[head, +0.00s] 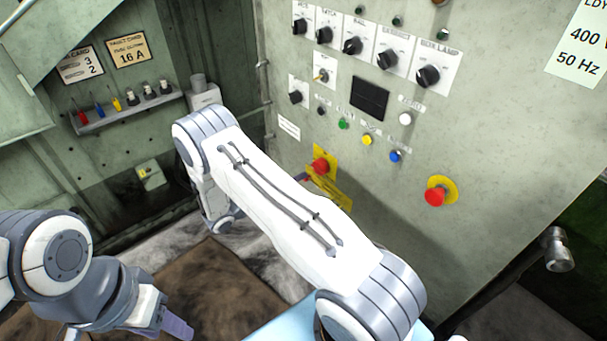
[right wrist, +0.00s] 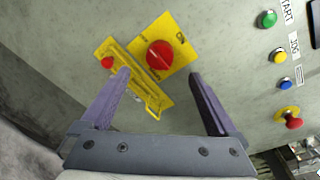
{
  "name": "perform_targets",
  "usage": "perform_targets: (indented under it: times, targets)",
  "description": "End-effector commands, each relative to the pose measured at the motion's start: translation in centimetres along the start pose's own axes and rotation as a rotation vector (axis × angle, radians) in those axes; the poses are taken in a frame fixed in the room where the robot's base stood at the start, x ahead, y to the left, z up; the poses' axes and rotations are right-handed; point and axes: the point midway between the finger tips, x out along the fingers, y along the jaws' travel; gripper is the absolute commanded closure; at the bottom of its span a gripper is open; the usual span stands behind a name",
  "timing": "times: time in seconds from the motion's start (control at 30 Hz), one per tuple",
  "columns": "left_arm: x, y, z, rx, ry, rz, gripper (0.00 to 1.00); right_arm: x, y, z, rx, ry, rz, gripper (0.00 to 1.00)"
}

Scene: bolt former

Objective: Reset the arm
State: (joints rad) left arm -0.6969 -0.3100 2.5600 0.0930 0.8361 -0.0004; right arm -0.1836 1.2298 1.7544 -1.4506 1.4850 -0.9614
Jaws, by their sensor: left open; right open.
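My right arm crosses the middle of the head view, and its gripper is mostly hidden behind the arm. In the right wrist view my right gripper (right wrist: 160,78) is open and empty. Its two purple fingers frame a red rotary knob (right wrist: 160,55) on a yellow plate, apart from it as far as I can tell. The same knob (head: 320,165) shows just past my arm in the head view. A yellow strip with a small red part (right wrist: 107,62) lies beside the plate. My left gripper (head: 178,328) is low at the left, pointing down; its purple fingers are partly cut off.
The grey-green control panel (head: 480,120) carries dark knobs, coloured buttons and a red emergency button (head: 435,196) on yellow. A shelf (head: 130,112) with small coloured items is on the left wall. A metal-ended lever (head: 558,250) sticks out at the right.

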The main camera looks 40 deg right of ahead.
Motion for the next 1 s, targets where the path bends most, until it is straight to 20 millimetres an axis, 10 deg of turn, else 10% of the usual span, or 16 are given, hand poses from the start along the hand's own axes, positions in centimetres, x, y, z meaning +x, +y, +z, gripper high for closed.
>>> perform_targets:
  times: [0.73, 1.0]
  targets:
    - [0.0, 0.0, 0.0, 0.000, 0.000, 0.000, 0.50, -1.6, -0.2, 0.2, 0.012, 0.008, 0.002, 0.05]
    - [0.0, 0.0, 0.0, 0.000, 0.000, 0.000, 0.50, -7.0, -5.9, 1.6, 0.330, 0.243, 0.036, 0.05]
